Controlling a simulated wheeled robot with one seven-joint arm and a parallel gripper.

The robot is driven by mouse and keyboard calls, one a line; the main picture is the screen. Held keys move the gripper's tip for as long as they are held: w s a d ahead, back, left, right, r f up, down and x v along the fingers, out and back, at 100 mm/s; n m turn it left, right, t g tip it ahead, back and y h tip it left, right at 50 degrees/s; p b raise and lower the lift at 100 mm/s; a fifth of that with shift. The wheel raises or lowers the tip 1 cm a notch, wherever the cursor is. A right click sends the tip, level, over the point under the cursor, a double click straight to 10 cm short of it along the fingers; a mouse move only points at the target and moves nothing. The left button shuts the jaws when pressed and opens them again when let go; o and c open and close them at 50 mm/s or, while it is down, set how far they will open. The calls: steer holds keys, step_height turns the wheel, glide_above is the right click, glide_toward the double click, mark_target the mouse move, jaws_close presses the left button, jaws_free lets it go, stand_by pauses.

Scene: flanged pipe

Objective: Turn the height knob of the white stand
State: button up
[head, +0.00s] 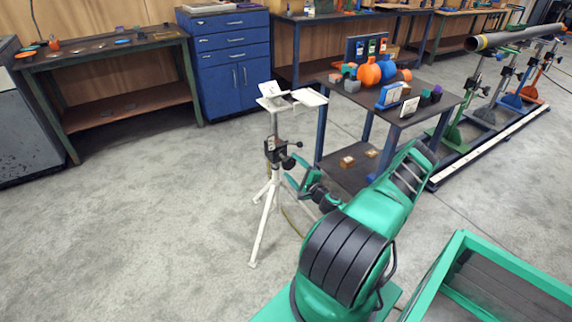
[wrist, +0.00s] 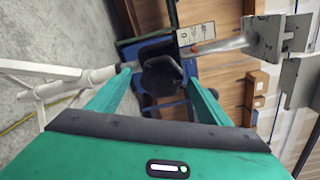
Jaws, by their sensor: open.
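The white stand (head: 271,201) stands upright on three legs on the floor, with two tilted plates (head: 290,98) on top. Its black height knob (head: 288,163) sits on the dark clamp partway up the post. My green gripper (head: 297,180) is at the stand's right side, close to the knob. In the wrist view the stand lies sideways, legs at left and plates at right. There the dark, lobed knob (wrist: 161,76) shows between the two fingertips of my open gripper (wrist: 160,82). I cannot tell whether either finger touches it.
A dark-topped table (head: 400,113) with orange and blue parts stands behind the stand to the right. A blue drawer cabinet (head: 232,55) and a workbench (head: 120,80) are at the back. A green-framed bin (head: 490,275) is at front right. The floor at left is clear.

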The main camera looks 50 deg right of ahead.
steer(key=shift+v, duration=2.25)
steer(key=shift+c, duration=0.6)
